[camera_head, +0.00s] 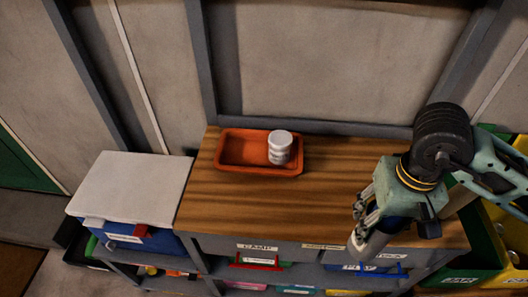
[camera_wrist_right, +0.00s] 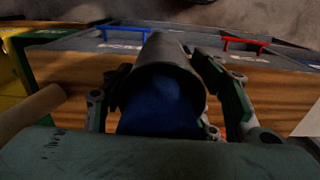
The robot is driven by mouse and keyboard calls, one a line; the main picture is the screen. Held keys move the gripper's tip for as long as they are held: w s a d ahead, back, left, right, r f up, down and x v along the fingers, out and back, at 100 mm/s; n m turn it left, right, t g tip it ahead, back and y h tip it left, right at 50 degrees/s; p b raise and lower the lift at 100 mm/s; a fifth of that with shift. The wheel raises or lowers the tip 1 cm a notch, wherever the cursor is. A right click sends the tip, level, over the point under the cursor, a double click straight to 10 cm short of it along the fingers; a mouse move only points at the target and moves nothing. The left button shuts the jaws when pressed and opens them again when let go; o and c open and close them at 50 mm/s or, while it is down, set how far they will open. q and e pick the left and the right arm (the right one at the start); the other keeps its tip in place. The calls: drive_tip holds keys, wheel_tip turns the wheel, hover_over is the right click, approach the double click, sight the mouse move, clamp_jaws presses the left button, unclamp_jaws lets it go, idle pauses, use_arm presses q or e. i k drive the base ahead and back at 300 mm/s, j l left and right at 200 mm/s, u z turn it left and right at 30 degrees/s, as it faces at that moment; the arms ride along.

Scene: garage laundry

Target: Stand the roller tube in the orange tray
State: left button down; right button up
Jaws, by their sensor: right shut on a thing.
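My right gripper (camera_head: 368,215) is shut on a tube (camera_head: 372,245), which I take to be the roller tube. The tube is dark blue with a grey end and is tilted, near the front right edge of the wooden top. In the right wrist view the tube (camera_wrist_right: 172,75) lies between the two fingers, with its dark grey rim and blue part showing. The orange tray (camera_head: 232,134) sits at the back left of the wooden top, to the left of and apart from my gripper. My left gripper is out of view.
A white ribbed jar (camera_head: 280,147) stands in the right part of the tray; the tray's left part is clear. The wooden top (camera_head: 300,205) is bare between tray and gripper. A tan cylinder (camera_wrist_right: 30,112) lies beside the gripper. Labelled bins fill the shelves below.

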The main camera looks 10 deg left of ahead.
sight(241, 154)
drive_tip(key=i+l+u, duration=0.35)
drive_tip(key=l, duration=0.2)
drive_tip(key=u, duration=1.3)
